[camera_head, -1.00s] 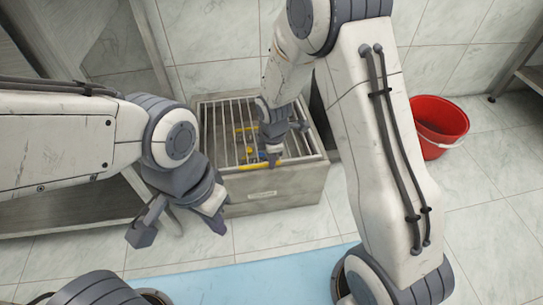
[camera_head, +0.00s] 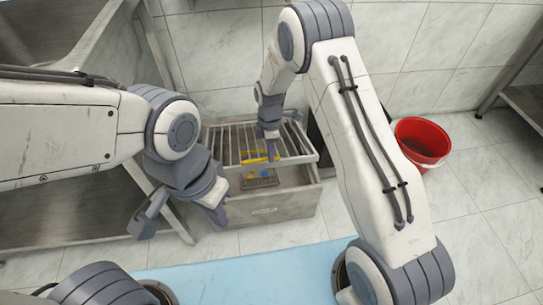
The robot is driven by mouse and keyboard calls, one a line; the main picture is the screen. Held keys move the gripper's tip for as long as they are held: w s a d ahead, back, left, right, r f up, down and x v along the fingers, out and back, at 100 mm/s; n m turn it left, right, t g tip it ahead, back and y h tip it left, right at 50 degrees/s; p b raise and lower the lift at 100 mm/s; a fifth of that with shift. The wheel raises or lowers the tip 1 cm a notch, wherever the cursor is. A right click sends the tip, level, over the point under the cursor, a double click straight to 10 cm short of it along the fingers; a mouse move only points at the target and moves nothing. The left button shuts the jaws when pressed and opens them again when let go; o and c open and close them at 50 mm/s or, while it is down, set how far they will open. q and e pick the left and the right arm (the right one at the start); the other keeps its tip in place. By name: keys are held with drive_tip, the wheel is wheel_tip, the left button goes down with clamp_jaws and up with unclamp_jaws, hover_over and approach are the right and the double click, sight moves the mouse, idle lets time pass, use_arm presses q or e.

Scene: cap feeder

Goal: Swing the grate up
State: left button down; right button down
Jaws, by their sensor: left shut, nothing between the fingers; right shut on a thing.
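The barred metal grate (camera_head: 228,145) is tilted up at its front edge, above a grey metal box (camera_head: 290,203) on the floor. A yellow bar (camera_head: 248,161) runs along part of the grate's front. My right gripper (camera_head: 272,153) is shut on the grate at this front edge. Under the raised edge, a dark slotted piece (camera_head: 262,183) and small yellow and blue items (camera_head: 265,174) show inside the box. My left gripper (camera_head: 218,212) is shut and empty, in front of the box's left side. The grate's back edge is partly hidden by my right arm.
A red bucket (camera_head: 422,141) stands on the tiled floor at the right. A metal shelf unit (camera_head: 95,205) is close to the box on the left. A light blue mat (camera_head: 250,272) lies in front. Another metal table (camera_head: 525,100) is at the far right.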

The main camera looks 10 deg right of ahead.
drive_tip(key=w+r+p, duration=0.5)
drive_tip(key=w+r, duration=0.1)
drive_tip(key=r, duration=0.1)
drive_tip(key=shift+w+r, duration=0.2)
drive_tip(key=shift+r, duration=0.2)
drive_tip(key=shift+d, duration=0.1)
drive_tip(key=c, duration=0.9)
unclamp_jaws()
drive_tip(key=shift+f, duration=0.1)
drive_tip(key=r+p, duration=0.1)
drive_tip(key=r, duration=0.4)
drive_tip(key=r+p, duration=0.1)
drive_tip(key=r, duration=0.4)
drive_tip(key=shift+w+r, duration=0.2)
drive_tip(key=shift+r, duration=0.05)
